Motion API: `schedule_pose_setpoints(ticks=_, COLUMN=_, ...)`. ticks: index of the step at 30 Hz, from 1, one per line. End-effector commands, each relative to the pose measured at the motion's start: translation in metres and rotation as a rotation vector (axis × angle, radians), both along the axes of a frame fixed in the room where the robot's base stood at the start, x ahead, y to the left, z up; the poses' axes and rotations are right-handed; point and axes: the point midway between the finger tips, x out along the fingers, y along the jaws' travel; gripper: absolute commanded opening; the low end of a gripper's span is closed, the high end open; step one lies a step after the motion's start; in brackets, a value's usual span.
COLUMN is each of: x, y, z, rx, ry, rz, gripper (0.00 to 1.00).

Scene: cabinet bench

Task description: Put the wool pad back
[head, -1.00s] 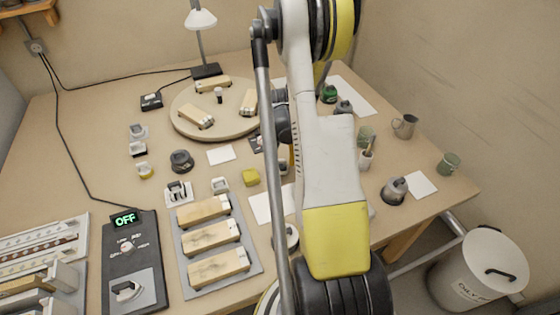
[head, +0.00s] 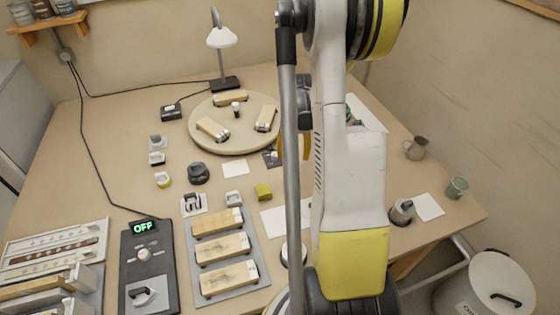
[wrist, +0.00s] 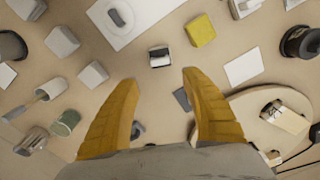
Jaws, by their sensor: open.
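My gripper (wrist: 158,78) is open and empty, its two yellow fingers spread above the bench in the wrist view. In the head view it is mostly hidden behind my arm. I cannot tell for sure which thing is the wool pad. Two plain grey blocks, one (wrist: 62,40) and another (wrist: 93,74), lie left of the fingers in the wrist view. A yellow block (wrist: 201,30) lies beyond the right fingertip, apart from it; it also shows in the head view (head: 263,190). A small pale block with a dark part (wrist: 159,57) lies just beyond the fingertips.
A round wooden board (head: 236,140) bears several wooden blocks. A lamp (head: 222,40) stands behind it. A tray (head: 263,268) of wooden blocks and a control box reading OFF (head: 150,265) are at the front. A metal mug (head: 416,147) and green cup (head: 457,187) stand right.

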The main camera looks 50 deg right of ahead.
Motion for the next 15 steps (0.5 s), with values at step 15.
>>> schedule_pose_setpoints(ticks=15, x=0.032, y=0.125, z=0.117, rx=-0.119, ry=-0.156, rz=0.292, gripper=0.54)
